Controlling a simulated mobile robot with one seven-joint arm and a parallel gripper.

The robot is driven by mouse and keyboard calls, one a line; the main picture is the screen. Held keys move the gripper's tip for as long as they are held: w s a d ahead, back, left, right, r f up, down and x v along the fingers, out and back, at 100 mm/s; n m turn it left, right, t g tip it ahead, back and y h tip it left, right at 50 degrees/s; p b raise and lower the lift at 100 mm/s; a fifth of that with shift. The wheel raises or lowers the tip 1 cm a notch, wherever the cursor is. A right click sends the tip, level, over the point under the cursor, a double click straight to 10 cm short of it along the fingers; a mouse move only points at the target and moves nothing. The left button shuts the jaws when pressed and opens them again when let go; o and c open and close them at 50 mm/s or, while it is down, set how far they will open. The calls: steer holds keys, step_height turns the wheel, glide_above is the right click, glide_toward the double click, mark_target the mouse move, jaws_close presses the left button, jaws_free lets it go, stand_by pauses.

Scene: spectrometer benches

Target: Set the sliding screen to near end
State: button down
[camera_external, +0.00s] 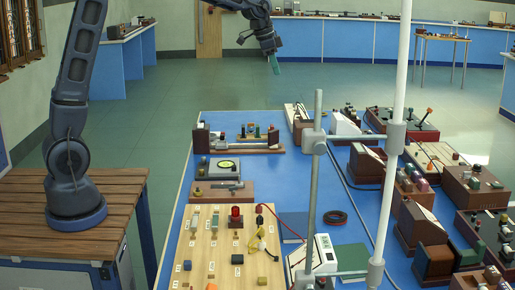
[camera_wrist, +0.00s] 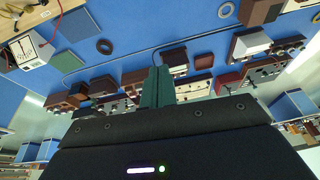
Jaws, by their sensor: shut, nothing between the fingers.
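My gripper (camera_external: 275,66) is raised beyond the far edge of the blue bench, well above the floor. Its green fingers are together and empty. In the wrist view the closed fingers (camera_wrist: 157,86) point out over the bench. I cannot tell for sure which part is the sliding screen. A long wooden rail unit (camera_external: 240,150) with several small upright pieces stands at the far left of the bench and may carry it. My gripper is apart from this unit and touches nothing.
A pale board (camera_external: 215,255) with switches and knobs lies in front. A white meter (camera_external: 322,255) stands beside grey vertical posts (camera_external: 313,190). A black ring (camera_external: 335,217) lies on the bench. Many dark wooden instruments (camera_external: 420,225) crowd the right side. Open floor (camera_external: 160,130) lies left.

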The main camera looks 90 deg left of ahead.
steer(key=w+a+f, duration=0.4)
steer(key=a+f, duration=0.1)
steer(key=a, duration=0.5)
glide_above(276, 131)
steer(key=w+d, duration=0.3)
step_height(276, 131, down, 14)
steer(key=s+a+f, duration=0.1)
steer(key=a+f, duration=0.7)
steer(key=a, duration=0.1)
steer(key=shift+s+a, duration=0.3)
steer(key=shift+a, duration=0.1)
steer(key=shift+f, duration=0.1)
steer(key=x, duration=0.9)
steer(key=shift+w+d+f, duration=0.15)
steer(key=shift+f, duration=0.3)
steer(key=shift+s, duration=1.9)
